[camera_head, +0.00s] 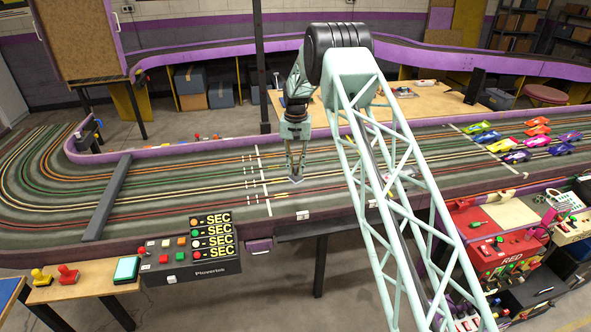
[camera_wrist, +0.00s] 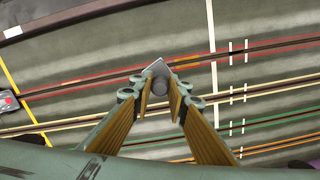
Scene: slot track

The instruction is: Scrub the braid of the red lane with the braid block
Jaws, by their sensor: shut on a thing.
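The braid block is a small grey plate with a round knob. It shows below my gripper in the head view (camera_head: 296,180) and between the fingertips in the wrist view (camera_wrist: 154,69). My gripper (camera_head: 297,168) points down at the track and is shut on the block; its fingertips also show in the wrist view (camera_wrist: 160,88). The red lane (camera_wrist: 265,47) runs across the upper wrist view, and the block overlaps it there, hiding a short stretch. I cannot tell whether the block touches the braid.
A white line (camera_head: 262,178) crosses the track left of my gripper. Several coloured cars (camera_head: 515,140) stand on the track at the right. A grey bar (camera_head: 107,198) spans the track at the left. A timer box (camera_head: 190,250) stands at the front edge.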

